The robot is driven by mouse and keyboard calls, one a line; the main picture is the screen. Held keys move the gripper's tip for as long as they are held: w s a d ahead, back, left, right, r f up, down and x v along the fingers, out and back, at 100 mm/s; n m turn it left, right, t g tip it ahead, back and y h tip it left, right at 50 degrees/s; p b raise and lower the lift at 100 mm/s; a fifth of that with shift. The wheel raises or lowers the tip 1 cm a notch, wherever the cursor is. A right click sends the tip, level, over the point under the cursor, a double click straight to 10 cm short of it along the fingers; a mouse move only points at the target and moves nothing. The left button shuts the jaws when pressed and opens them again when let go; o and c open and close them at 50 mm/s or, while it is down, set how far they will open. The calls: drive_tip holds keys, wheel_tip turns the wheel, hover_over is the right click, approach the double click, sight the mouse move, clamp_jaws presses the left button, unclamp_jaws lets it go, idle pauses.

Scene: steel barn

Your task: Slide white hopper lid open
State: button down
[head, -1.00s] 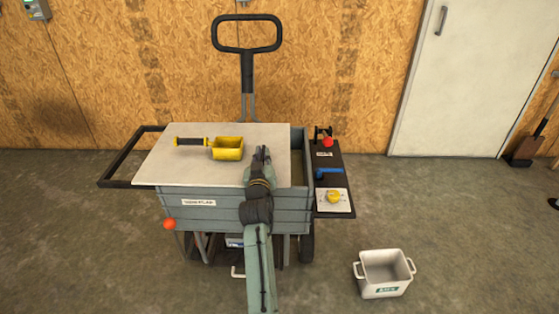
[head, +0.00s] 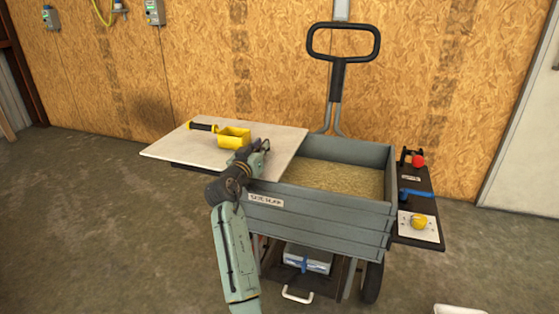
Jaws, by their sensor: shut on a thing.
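The white hopper lid (head: 190,150) is a flat pale panel over the left part of the grey hopper cart (head: 320,215), sticking out past its left side. The right part of the hopper is uncovered and shows yellowish-tan feed (head: 335,178) inside. My gripper (head: 262,147) is at the front right part of the lid and is shut on it. The exact grip point is hidden by the gripper itself.
A yellow scoop (head: 234,137) with a black handle lies on the lid. A side panel (head: 408,190) with a red knob and yellow knob is on the cart's right. A tall black handle (head: 342,42) rises behind. Open floor lies left.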

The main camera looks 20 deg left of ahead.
drive_tip(key=shift+a+r+b, duration=0.1)
drive_tip(key=shift+a+b, duration=0.3)
drive_tip(key=shift+a, duration=0.95)
drive_tip(key=c, duration=1.7)
unclamp_jaws()
drive_tip(key=shift+o, duration=0.2)
drive_tip(key=shift+d, duration=0.1)
drive_tip(key=s, duration=1.2)
